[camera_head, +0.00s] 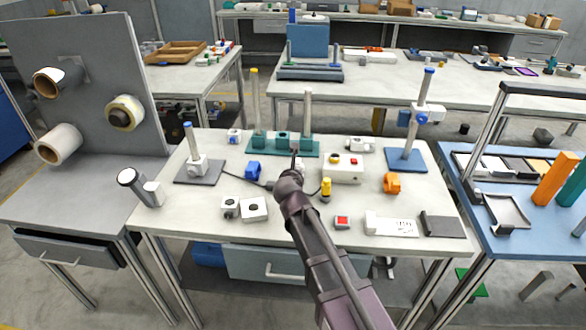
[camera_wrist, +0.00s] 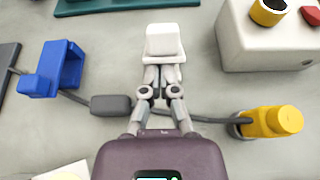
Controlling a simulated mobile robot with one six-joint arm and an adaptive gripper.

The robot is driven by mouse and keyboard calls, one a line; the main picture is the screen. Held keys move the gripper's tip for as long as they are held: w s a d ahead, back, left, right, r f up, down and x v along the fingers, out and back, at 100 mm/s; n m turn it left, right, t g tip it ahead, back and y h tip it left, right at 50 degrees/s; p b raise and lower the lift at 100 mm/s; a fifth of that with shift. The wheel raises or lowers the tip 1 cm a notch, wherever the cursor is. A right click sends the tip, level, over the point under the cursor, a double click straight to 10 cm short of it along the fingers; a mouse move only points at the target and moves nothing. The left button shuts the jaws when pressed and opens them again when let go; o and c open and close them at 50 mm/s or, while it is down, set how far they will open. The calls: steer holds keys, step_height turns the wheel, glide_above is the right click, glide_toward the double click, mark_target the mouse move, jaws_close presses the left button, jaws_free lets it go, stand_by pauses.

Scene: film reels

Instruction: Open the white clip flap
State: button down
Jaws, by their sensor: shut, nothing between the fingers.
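A small white clip (camera_wrist: 165,40) shows in the wrist view, straight ahead of my fingertips. Its raised block-like part faces me, with a thin white edge below it. My gripper (camera_wrist: 163,76) is shut with its fingers together and empty, right at the near edge of the clip. I cannot tell whether the tips touch it. In the head view my gripper (camera_head: 294,158) is over the middle of the table, and my arm and wrist largely hide the clip. Whether the flap is lifted is unclear.
A white box with buttons (camera_wrist: 265,40) stands close to the right of the clip. A yellow part (camera_wrist: 275,122) and a blue clamp (camera_wrist: 55,70) lie on either side, with a dark cable between. A green base with posts (camera_head: 290,146) stands behind.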

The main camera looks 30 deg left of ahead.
steer(key=shift+w+r, duration=0.25)
steer(key=shift+r, duration=0.05)
steer(key=shift+w+a+r+p, duration=0.15)
steer(key=shift+w+r+p, duration=0.05)
steer(key=shift+r+p, duration=0.45)
steer(key=shift+w+a+r+p, duration=0.25)
steer(key=shift+w+r+p, duration=0.15)
steer(key=shift+p, duration=0.2)
steer(key=shift+w+a+r+p, duration=0.25)
steer(key=shift+w+r+p, duration=0.15)
steer(key=shift+w, duration=0.2)
steer(key=shift+w+a+r+p, duration=0.25)
steer(key=shift+w+r+p, duration=0.1)
steer(key=shift+w, duration=0.25)
steer(key=shift+r, duration=0.2)
steer(key=shift+r+p, duration=0.65)
steer(key=shift+p, duration=0.15)
